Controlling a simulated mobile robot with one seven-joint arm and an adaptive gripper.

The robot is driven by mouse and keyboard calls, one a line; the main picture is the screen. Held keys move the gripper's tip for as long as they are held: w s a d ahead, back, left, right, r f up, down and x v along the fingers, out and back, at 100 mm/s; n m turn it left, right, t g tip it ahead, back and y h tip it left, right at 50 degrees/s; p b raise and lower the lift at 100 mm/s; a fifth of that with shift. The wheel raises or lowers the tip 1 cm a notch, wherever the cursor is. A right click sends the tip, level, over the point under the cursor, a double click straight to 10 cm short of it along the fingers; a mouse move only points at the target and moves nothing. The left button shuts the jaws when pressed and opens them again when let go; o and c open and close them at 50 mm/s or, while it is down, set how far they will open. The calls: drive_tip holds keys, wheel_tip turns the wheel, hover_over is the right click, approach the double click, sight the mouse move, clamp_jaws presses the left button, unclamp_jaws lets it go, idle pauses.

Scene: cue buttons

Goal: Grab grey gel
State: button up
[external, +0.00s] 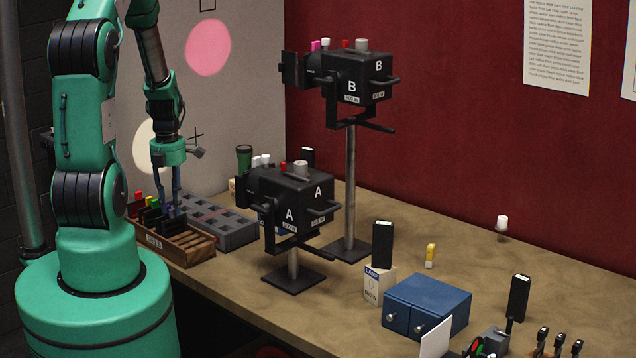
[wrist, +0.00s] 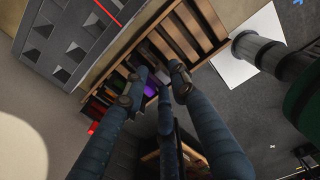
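The wooden gel rack (external: 196,249), marked GELS, stands at the table's left end. It also shows in the wrist view (wrist: 205,22). Dark upright gels with coloured tops fill its left part, red (external: 138,196) at the far left; its right slots are empty. In the wrist view a purple gel (wrist: 151,87) stands in the row, with a greyish gel (wrist: 163,70) beside it, partly hidden by a finger. My gripper (external: 171,208) points down into the rack. In the wrist view its fingertips (wrist: 153,90) are apart, above or around these gels; contact is not clear.
A grey slotted block (external: 222,222) lies right behind the rack. Black spotlight A (external: 295,200) stands to the right, with spotlight B (external: 355,80) on a taller post behind it. A blue box (external: 425,303) stands farther right. The table between is partly clear.

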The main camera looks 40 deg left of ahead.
sight(173, 217)
drive_tip(key=shift+s+f, duration=0.1)
drive_tip(key=shift+f, duration=2.15)
clamp_jaws()
